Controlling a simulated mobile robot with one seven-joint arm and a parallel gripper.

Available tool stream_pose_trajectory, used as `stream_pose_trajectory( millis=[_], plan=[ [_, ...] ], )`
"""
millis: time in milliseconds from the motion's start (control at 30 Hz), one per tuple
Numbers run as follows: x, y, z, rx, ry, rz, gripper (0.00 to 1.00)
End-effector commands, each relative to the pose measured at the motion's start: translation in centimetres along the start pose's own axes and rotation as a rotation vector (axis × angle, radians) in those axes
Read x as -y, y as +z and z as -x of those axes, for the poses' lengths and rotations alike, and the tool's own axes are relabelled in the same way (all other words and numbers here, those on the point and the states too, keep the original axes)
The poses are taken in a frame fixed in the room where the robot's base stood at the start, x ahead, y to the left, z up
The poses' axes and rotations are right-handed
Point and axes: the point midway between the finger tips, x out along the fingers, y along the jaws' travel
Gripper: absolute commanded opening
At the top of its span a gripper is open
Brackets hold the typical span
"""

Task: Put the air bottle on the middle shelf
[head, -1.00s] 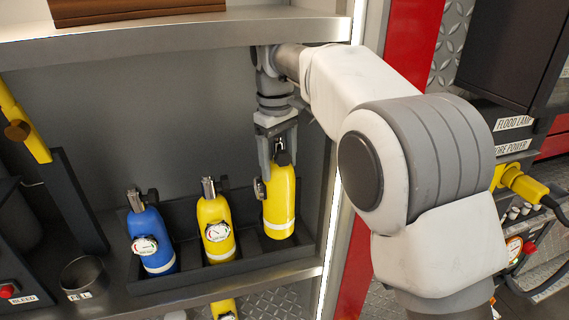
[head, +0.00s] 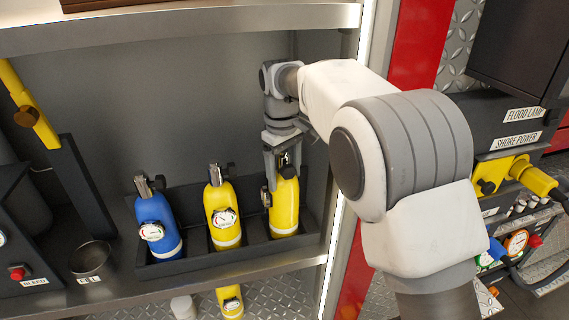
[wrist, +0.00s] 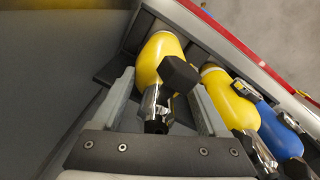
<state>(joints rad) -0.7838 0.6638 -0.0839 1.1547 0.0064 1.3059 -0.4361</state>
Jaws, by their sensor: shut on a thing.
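My gripper (head: 283,172) points down over the right compartment of the black rack (head: 205,262) on the middle shelf (head: 115,292). It is shut on the top of a yellow air bottle (head: 285,208), which stands about upright in that compartment. Its base is hidden behind the rack's front wall, so I cannot tell whether it rests on the rack floor. In the wrist view the two fingers flank this bottle's neck and metal valve, with the yellow body (wrist: 158,52) beyond them.
A second yellow bottle (head: 226,232) stands in the middle compartment and a blue bottle (head: 156,215) in the left one. An upper shelf (head: 190,30) is above my wrist. A bright-edged post (head: 340,205) is close on the right. A dark cup (head: 91,257) stands left.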

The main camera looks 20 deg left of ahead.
Motion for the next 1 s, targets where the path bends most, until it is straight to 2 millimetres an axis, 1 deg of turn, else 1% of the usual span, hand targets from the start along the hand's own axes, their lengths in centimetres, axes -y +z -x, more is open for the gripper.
stream_pose_trajectory(
  millis=[33, 333, 367, 400, 467, 500, 767, 867, 1000],
  plan=[
    [-0.1, -0.1, 0.4, -0.008, 0.003, 0.0, 0.0],
    [0.0, -0.1, 0.1, -0.007, 0.003, 0.0, 0.0],
    [0.0, 0.0, -0.2, -0.002, 0.0, 0.001, 0.78],
    [0.0, 0.0, -0.1, -0.002, 0.0, 0.001, 0.85],
    [0.0, 0.0, -0.1, -0.002, 0.0, 0.001, 0.96],
    [0.0, 0.0, -0.1, -0.002, 0.0, 0.001, 1.0],
    [0.0, -0.1, 0.1, -0.003, 0.001, 0.001, 1.0],
    [0.0, -0.1, 1.1, -0.005, 0.001, 0.001, 1.0],
    [0.0, -0.1, 3.6, -0.007, 0.002, 0.001, 1.0]
  ],
)
